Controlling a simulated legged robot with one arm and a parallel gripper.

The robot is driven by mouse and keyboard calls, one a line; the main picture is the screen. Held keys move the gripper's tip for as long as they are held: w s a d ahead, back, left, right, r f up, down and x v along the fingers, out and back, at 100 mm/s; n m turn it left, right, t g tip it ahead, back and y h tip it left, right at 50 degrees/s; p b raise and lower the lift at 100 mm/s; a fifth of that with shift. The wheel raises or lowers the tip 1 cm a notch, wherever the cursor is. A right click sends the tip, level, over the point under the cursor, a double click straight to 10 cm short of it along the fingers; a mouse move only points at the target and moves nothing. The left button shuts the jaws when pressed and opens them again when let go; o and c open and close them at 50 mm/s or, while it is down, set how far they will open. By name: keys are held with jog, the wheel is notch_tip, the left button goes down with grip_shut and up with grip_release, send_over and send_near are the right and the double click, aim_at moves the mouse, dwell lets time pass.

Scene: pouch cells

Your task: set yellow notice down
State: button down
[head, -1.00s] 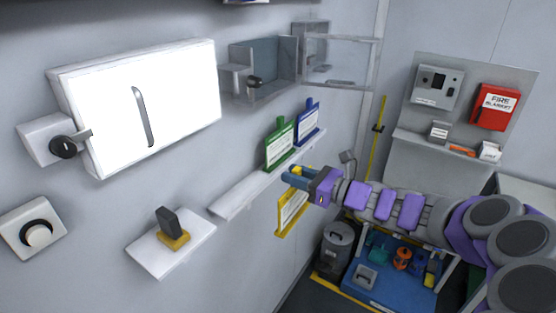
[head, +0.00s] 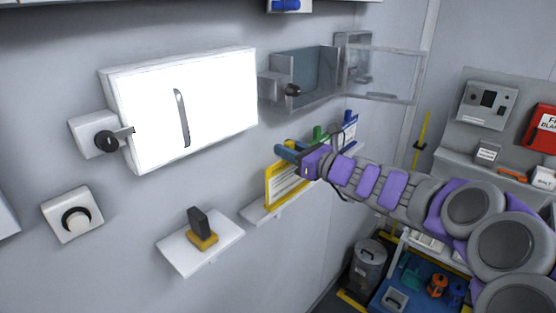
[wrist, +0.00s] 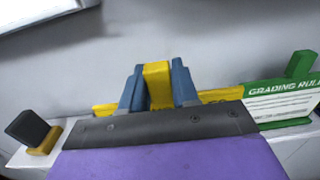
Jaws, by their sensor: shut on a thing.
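The yellow notice (head: 284,184) is a yellow-framed card with a white face and a tab on top. In the head view it is upright, at the left part of the long white wall ledge (head: 262,212). My gripper (head: 287,150) is shut on its tab; the wrist view shows the yellow tab (wrist: 157,85) between my blue fingers. My wrist hides much of the card there. I cannot tell whether its bottom edge touches the ledge. The green notice (wrist: 288,100), headed "GRADING RULES", stands to the right on the ledge. The blue notice (head: 350,133) is farther right.
A small white shelf (head: 180,254) with a black-and-yellow item (head: 201,230) is left of the ledge. A white wall cabinet (head: 225,105) and an open clear box (head: 305,78) are above. A grey bin (head: 367,268) and blue floor tray (head: 415,285) lie below.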

aim_at(261, 143)
jog(key=x, duration=0.5)
jog(key=shift+a+f, duration=0.1)
jog(key=shift+f, duration=0.2)
jog(key=shift+a, duration=0.35)
jog(key=shift+a+f+b, duration=0.15)
jog(key=shift+f+b, duration=0.15)
jog(key=shift+b, duration=0.05)
jog(key=f, duration=0.1)
jog(key=d+f+b, duration=0.1)
jog(key=f, duration=0.1)
jog(key=shift+d, duration=0.2)
jog(key=shift+d+r, duration=0.1)
jog(key=shift+d, duration=0.05)
